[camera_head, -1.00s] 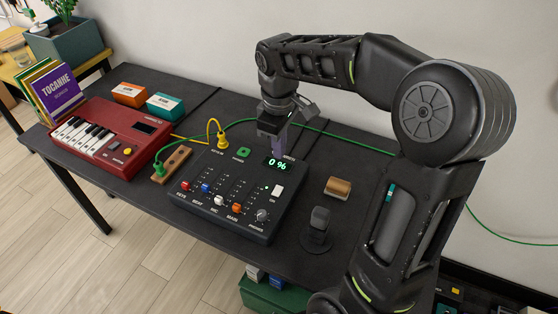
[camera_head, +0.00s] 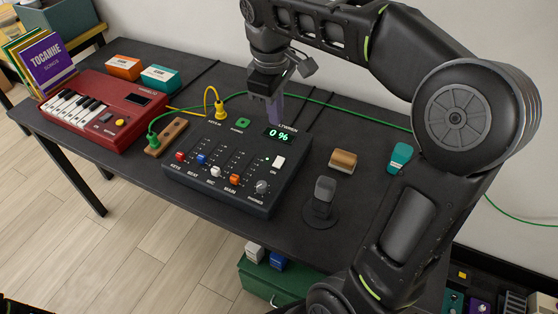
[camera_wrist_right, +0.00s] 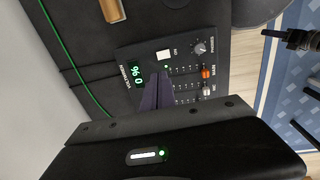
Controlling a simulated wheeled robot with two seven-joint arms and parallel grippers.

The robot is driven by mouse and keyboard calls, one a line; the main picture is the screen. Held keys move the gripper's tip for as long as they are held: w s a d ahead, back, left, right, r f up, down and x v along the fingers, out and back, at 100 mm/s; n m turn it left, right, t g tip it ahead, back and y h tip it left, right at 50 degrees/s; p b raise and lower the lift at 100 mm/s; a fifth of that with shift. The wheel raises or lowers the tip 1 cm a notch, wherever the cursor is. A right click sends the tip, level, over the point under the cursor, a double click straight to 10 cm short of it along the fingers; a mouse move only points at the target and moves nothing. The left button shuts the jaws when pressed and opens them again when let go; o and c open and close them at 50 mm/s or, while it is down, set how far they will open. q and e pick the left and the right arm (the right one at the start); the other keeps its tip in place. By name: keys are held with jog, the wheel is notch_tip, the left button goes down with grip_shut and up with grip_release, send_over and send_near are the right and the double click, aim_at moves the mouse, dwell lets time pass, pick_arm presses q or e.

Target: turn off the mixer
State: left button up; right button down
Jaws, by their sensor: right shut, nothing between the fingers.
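The mixer (camera_head: 209,184) is a dark box on the table with coloured slider caps, a phones knob and a lit green display (camera_head: 279,135). Its white switch (camera_head: 279,162) is marked ON, with a small green light beside it. The switch also shows in the right wrist view (camera_wrist_right: 163,55). My right gripper (camera_head: 275,119) is shut and empty, its purple fingers pointing down by the mixer's back edge, near the display. In the right wrist view the fingers (camera_wrist_right: 157,90) cover part of the mixer's face. My left gripper is not identifiable.
A red keyboard (camera_head: 93,129), orange box (camera_head: 123,67) and teal box (camera_head: 160,78) lie left on the table. Green and yellow cables run behind the mixer. A brown block (camera_head: 343,160), dark stand (camera_head: 323,203) and teal object (camera_head: 399,158) are on the right.

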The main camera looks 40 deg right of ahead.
aim_at(280, 159)
pick_arm(q)
jog(key=shift+f, duration=0.55)
pick_arm(e)
jog(key=shift+s+a+r, duration=0.1)
jog(key=shift+s, duration=0.05)
pick_arm(q)
jog(key=shift+f+b, duration=0.65)
jog(key=shift+b, duration=0.05)
pick_arm(e)
jog(key=f, duration=0.4)
jog(key=d+f, duration=0.1)
jog(key=f, duration=0.9)
jog(key=shift+w+d, duration=0.25)
jog(key=shift+w, duration=0.15)
